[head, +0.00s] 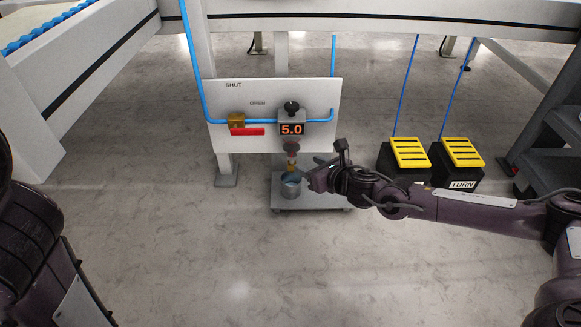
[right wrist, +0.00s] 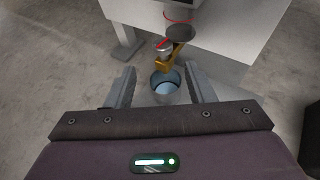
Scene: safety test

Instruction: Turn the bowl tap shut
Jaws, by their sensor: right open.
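The bowl tap (right wrist: 170,62) is a brass fitting under a small dark bowl (right wrist: 180,33), with a small red-marked handle (right wrist: 162,44) beside it in the right wrist view. In the head view the brass tap (head: 291,163) shows small below the bowl (head: 291,147). A metal bucket (right wrist: 166,85) stands beneath it. My right gripper (right wrist: 160,88) is open, with its fingers either side of the bucket in the picture and nothing between them touching. In the head view, my right gripper (head: 312,174) is right of the tap. My left gripper is out of view.
A white panel (head: 222,140) carries a brass valve (head: 236,121) with a red lever (head: 247,131), SHUT and OPEN labels, and a box reading 5.0 (head: 291,129). The bucket stands on a low trolley (head: 320,200). Two yellow-topped black boxes (head: 408,153) stand right. Front floor is clear.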

